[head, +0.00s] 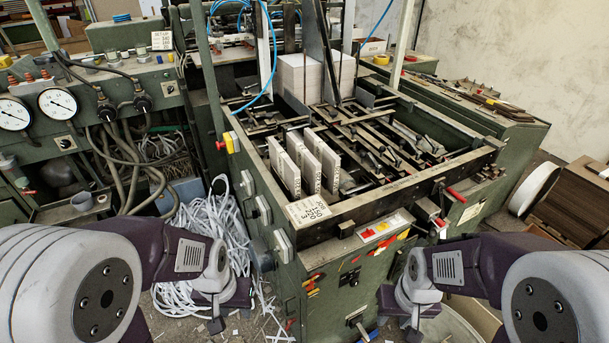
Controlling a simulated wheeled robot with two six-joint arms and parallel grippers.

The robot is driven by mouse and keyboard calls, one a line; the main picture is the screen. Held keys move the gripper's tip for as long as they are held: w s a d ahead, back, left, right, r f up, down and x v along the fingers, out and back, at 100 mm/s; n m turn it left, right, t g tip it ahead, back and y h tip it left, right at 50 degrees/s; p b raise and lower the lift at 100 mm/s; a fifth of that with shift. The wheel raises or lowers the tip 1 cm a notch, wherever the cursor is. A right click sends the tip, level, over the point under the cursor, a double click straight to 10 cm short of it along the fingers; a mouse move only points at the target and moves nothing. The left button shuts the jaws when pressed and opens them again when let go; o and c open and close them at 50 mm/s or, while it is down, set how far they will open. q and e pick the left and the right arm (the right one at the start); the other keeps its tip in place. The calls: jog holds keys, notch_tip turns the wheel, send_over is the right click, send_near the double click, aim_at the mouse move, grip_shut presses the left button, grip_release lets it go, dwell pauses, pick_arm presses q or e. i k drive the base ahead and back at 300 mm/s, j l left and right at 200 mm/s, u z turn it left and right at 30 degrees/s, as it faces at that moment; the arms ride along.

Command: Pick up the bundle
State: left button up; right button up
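Several greyboard bundles stand upright on edge in a row at the near left of the feeder, with dark print on their narrow ends. The leftmost bundle (279,165), the middle bundle (301,160) and the right bundle (325,157) are close together with small gaps. My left gripper (217,322) hangs low at the left of the feeder, over the white strips, away from the bundles. My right gripper (413,332) hangs low in front of the feeder's front panel, also away from them. Nothing shows in either gripper; their finger gaps are not clear.
The green feeder (330,262) has a raised dark front rail (400,190) and a job card (308,211) at its corner. A pale board stack (302,78) stands behind metal uprights. A blue hose (268,75) hangs near the left. White strips (205,225) pile on the floor.

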aim_at(287, 170)
jog(key=i+j+z, duration=0.2)
jog(key=j+z, duration=0.25)
jog(key=i+j+z, duration=0.15)
jog(key=j+z, duration=0.35)
jog(key=j, duration=0.2)
jog(key=j+z, duration=0.45)
jog(key=j, duration=0.15)
jog(key=k+j+z, duration=0.1)
jog(key=j+z, duration=0.35)
jog(key=j, duration=0.15)
jog(key=k+j+z, duration=0.15)
jog(key=j+z, duration=0.35)
jog(key=k+j+z, duration=0.3)
jog(key=j+z, duration=0.15)
jog(key=j, duration=0.15)
jog(key=i+j+z, duration=0.25)
jog(key=i+l, duration=0.05)
